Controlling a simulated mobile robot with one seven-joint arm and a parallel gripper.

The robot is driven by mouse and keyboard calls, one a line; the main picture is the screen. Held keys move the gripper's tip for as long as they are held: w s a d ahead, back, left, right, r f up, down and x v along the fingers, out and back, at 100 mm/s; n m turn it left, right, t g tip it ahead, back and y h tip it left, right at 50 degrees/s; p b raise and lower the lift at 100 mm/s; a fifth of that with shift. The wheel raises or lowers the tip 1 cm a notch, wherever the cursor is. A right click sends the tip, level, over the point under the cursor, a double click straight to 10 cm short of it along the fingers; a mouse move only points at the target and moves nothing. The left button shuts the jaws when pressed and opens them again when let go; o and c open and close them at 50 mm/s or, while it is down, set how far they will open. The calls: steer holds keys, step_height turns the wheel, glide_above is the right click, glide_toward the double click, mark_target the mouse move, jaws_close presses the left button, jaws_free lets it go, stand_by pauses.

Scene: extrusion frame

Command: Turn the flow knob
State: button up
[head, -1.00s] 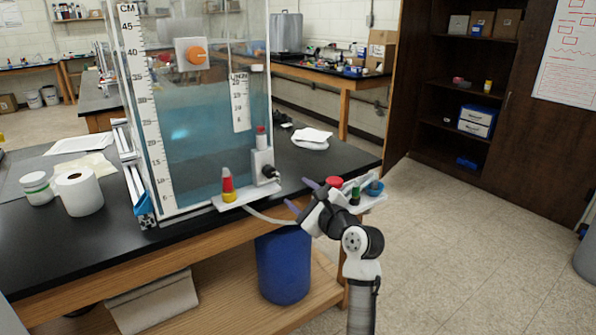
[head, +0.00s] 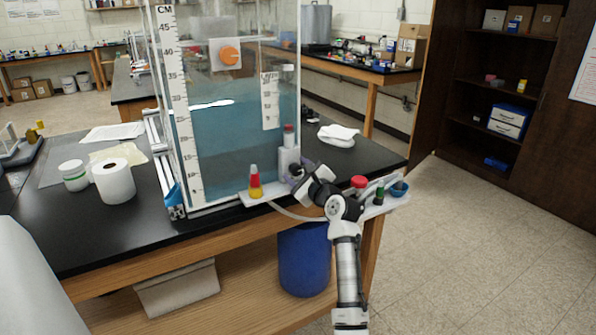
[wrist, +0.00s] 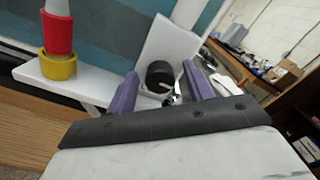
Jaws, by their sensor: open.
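The black flow knob (wrist: 159,74) is on a pale block (head: 288,160) at the lower right of the water tank (head: 232,140). In the wrist view it lies between my gripper's two purple fingers (wrist: 160,80), one on each side. The fingers are open, and I cannot tell whether they touch the knob. In the head view my gripper (head: 297,172) is at the block's right side, and my wrist hides most of the knob.
A red and yellow cone (head: 255,184) stands on the white ledge to the left of the block. A blue bin (head: 305,258) stands below the table.

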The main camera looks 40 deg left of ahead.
steer(key=c, duration=1)
steer(key=shift+n, duration=0.3)
